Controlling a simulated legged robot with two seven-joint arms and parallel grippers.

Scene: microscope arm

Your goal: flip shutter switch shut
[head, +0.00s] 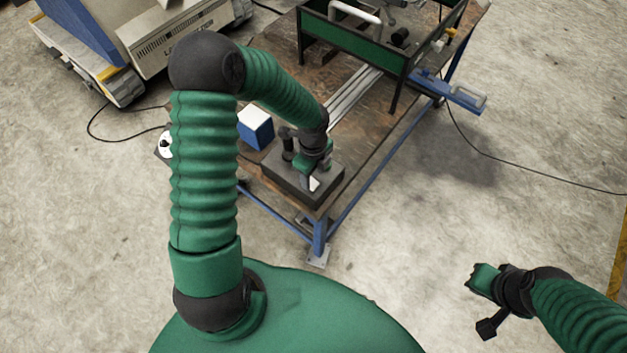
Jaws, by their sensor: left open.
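A dark flat box (274,171) sits on the near corner of the wooden table (372,135); it looks like the switch's housing. My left gripper (313,180) is open above the box's right part, close over its top. A small pale patch shows between or below the fingers; I cannot tell whether it is the shutter switch or whether the fingers touch it. The switch and its position are not clear. My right gripper (475,279) hangs over the bare floor at lower right, well away from the table. Its jaw state is not clear.
A blue and white box (256,127) stands just behind the dark box. A green-sided frame (347,43) stands at the table's far end. A blue clamp-like part (452,93) sticks out at the right. A large machine (170,38) stands at upper left.

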